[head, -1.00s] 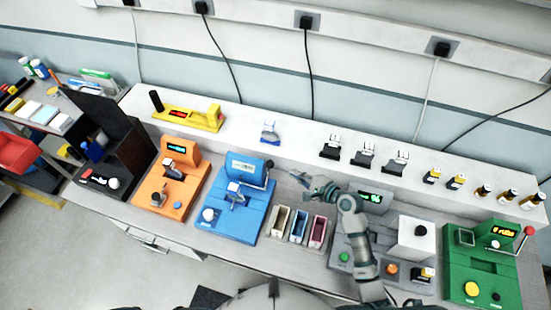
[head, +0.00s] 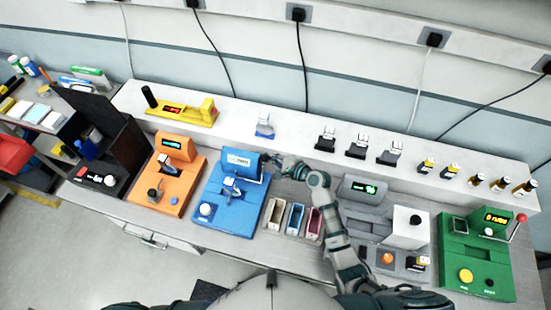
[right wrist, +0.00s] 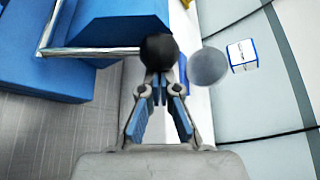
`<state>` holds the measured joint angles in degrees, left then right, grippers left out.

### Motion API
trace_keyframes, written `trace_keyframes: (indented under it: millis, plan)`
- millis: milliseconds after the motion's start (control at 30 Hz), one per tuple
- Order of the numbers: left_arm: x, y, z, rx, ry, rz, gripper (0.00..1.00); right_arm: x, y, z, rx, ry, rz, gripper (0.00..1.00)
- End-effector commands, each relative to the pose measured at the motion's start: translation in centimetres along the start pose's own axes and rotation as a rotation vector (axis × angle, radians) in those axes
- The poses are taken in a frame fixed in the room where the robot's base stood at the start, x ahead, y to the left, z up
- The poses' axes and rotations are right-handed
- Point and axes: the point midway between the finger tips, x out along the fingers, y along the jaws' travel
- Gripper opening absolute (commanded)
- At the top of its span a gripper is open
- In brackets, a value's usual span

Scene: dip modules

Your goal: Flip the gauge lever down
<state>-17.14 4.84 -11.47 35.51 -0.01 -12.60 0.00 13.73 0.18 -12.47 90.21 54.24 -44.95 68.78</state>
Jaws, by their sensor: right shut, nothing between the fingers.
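The blue gauge station (head: 228,207) stands left of the bench's middle, with a small display on its raised back block. In the right wrist view its blue body (right wrist: 50,62) fills the upper left. A metal lever rod (right wrist: 90,50) runs from it to a black ball knob (right wrist: 158,50). My right gripper (head: 272,163) is at the right side of the station's raised block. In the right wrist view its fingers (right wrist: 159,88) are shut and empty, with the tips at the knob's near edge; I cannot tell whether they touch. My left gripper is not in view.
Three small bins (head: 293,218) stand right of the blue station, close to my right arm. An orange station (head: 165,190) is to the left, grey and green (head: 480,262) ones to the right. A raised white shelf (head: 235,125) with small modules runs behind.

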Motion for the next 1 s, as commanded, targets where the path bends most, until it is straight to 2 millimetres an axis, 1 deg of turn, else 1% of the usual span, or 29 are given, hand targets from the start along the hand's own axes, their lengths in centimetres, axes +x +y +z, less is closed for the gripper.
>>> trace_keyframes:
  millis: [233, 433, 633, 867, 1000]
  plan:
    - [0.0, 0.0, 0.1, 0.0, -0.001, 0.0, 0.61, -0.1, -0.1, -0.1, 0.001, 0.0, -0.001, 0.0]
    - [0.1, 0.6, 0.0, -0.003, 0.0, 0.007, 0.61, 0.0, -0.1, 0.2, -0.016, 0.001, -0.009, 0.0]
    - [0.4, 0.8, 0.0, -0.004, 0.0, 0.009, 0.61, -0.3, -0.2, 0.8, -0.073, 0.001, -0.039, 0.0]
    - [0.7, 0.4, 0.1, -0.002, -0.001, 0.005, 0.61, -0.6, -0.2, 1.3, -0.124, 0.0, -0.067, 0.0]
    - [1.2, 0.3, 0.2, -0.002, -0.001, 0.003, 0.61, -1.0, -0.3, 1.9, -0.191, 0.0, -0.104, 0.0]
